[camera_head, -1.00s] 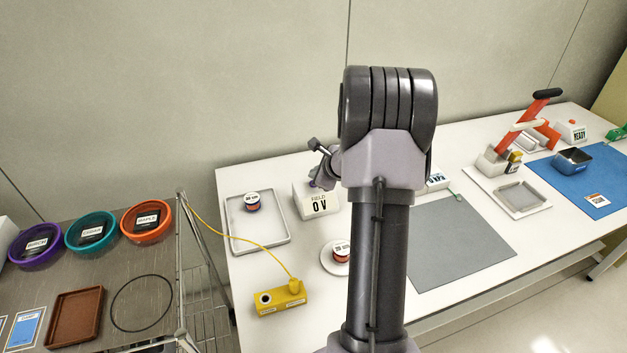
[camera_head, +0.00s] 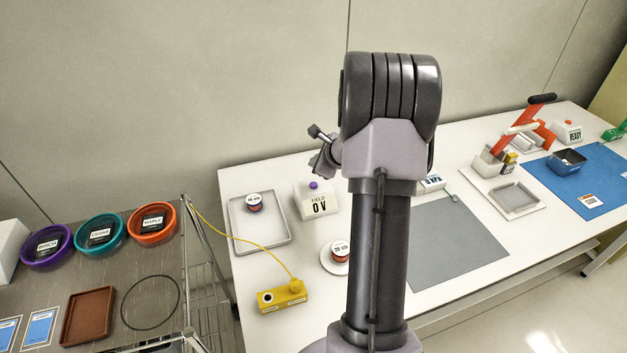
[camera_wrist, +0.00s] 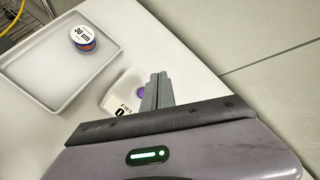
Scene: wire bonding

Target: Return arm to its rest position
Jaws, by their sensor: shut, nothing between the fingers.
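My gripper (camera_wrist: 157,90) shows in the wrist view with its two grey fingers together and nothing between them. It is above the white table (camera_head: 310,163), over the area of the white meter box (camera_head: 318,200) that reads "FIELD 0 V" and has a purple knob on top. The box is partly hidden behind my fingers in the wrist view (camera_wrist: 118,100).
A grey tray (camera_head: 279,240) holds a spool (camera_head: 254,202). Another spool (camera_head: 340,252) sits on a white disc. A yellow block (camera_head: 283,297) has a yellow cable. A grey mat (camera_head: 455,245), an orange-handled press (camera_head: 515,140) and a blue mat (camera_head: 590,185) lie right. Bowls stand on the left cart.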

